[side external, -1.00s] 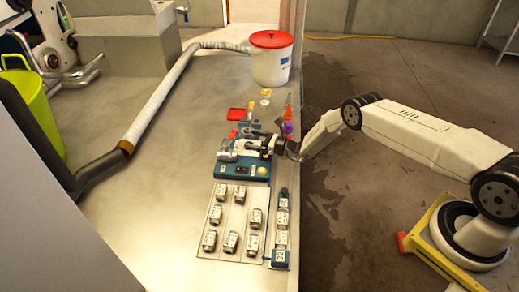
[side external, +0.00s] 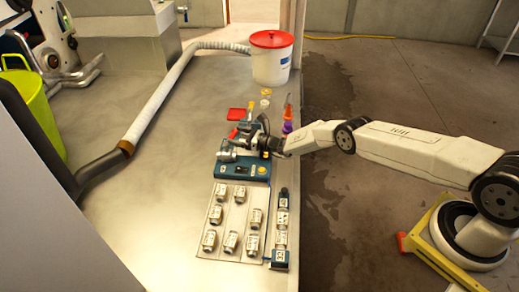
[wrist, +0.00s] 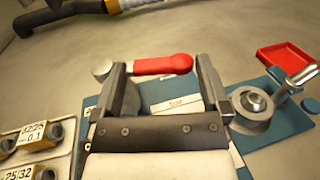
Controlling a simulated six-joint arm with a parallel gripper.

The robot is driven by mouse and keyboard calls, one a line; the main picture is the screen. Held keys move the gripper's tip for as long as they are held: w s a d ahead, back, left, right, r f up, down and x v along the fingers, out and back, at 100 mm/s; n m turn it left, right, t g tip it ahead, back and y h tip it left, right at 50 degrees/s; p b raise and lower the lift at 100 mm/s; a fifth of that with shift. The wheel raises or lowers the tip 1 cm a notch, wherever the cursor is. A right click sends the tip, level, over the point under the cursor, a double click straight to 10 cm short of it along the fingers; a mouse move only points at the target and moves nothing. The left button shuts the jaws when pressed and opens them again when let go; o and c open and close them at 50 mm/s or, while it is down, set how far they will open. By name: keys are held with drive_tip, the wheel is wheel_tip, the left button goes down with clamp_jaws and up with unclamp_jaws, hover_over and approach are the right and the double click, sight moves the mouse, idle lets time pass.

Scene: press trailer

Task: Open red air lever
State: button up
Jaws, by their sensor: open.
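The red air lever (wrist: 163,65) lies across the front of my gripper in the wrist view, with a round metal pivot at its left end. In the side view the red lever (side external: 233,133) shows small, just left of my gripper (side external: 257,138). In the wrist view my gripper (wrist: 161,78) is open, its two fingers on either side of most of the red handle. Nothing is gripped, and I cannot tell whether a finger touches the lever. The blue press base (wrist: 258,148) lies below, partly hidden by the gripper.
A metal press part (wrist: 252,105) stands close right of the fingers. A red tray (wrist: 287,58) lies beyond it. A tray of several small jars (side external: 232,236) sits nearer the camera. A white bucket with a red lid (side external: 270,62) and a hose (side external: 160,95) are behind.

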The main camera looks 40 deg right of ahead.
drive_tip(key=shift+w+a, duration=0.15)
idle(0.3)
clamp_jaws()
drive_tip(key=shift+r+m+t+h, duration=0.1)
drive_tip(key=shift+m+t+h, duration=0.35)
drive_tip(key=shift+h, duration=0.25)
drive_tip(key=shift+s+m+t+h, duration=0.35)
drive_tip(key=shift+m+h, duration=0.2)
drive_tip(key=shift+h, duration=0.15)
drive_tip(key=shift+s+m+t+h, duration=0.2)
drive_tip(key=shift+s+m+h, duration=0.15)
drive_tip(key=shift+m+h, duration=0.25)
